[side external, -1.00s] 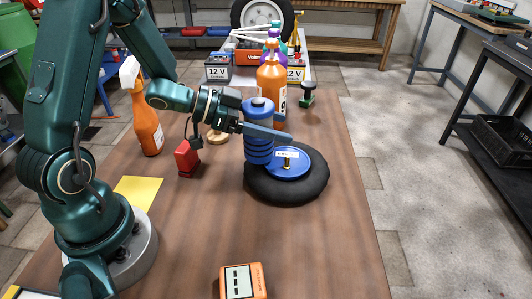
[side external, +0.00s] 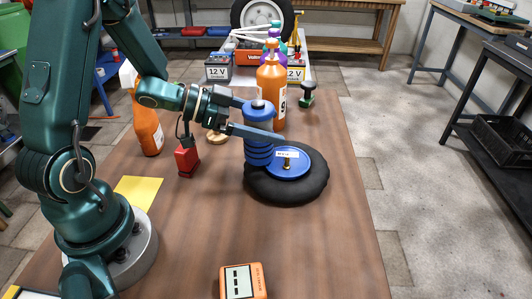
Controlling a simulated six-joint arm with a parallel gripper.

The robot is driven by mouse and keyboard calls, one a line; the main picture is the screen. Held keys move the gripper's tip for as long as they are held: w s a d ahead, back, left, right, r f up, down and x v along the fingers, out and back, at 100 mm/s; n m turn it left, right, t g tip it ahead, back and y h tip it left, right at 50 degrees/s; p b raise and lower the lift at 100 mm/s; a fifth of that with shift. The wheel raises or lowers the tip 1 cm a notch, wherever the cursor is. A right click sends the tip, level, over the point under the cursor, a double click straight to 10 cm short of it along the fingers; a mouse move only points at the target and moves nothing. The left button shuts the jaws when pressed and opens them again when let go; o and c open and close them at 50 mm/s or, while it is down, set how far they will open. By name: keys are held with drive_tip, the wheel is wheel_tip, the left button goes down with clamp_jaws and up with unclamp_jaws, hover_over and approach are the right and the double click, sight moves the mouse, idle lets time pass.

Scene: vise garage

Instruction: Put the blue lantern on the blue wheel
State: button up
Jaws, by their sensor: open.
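The blue lantern (side external: 259,153), with a ribbed lower part and a blue-grey upper body, stands upright over the left part of the blue wheel (side external: 293,167). The wheel lies flat on the table, with a black tyre, a blue hub, a white label and a brass-coloured stud in the middle. The lantern's base overlaps the hub's left edge and the tyre; its exact contact is hard to tell. My gripper (side external: 262,121) is open around the lantern's upper body, one finger in front of it and the other partly hidden behind it.
An orange bottle (side external: 271,85) stands close behind the lantern. A red block (side external: 187,160), a wooden disc (side external: 217,137) and a tilted orange spray bottle (side external: 147,130) are to the left. A yellow sheet (side external: 139,190) and an orange meter (side external: 242,282) lie nearer. The table's front right is clear.

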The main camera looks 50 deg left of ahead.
drive_tip(key=v, duration=1)
drive_tip(key=shift+s+a, duration=0.1)
drive_tip(key=shift+s, duration=0.05)
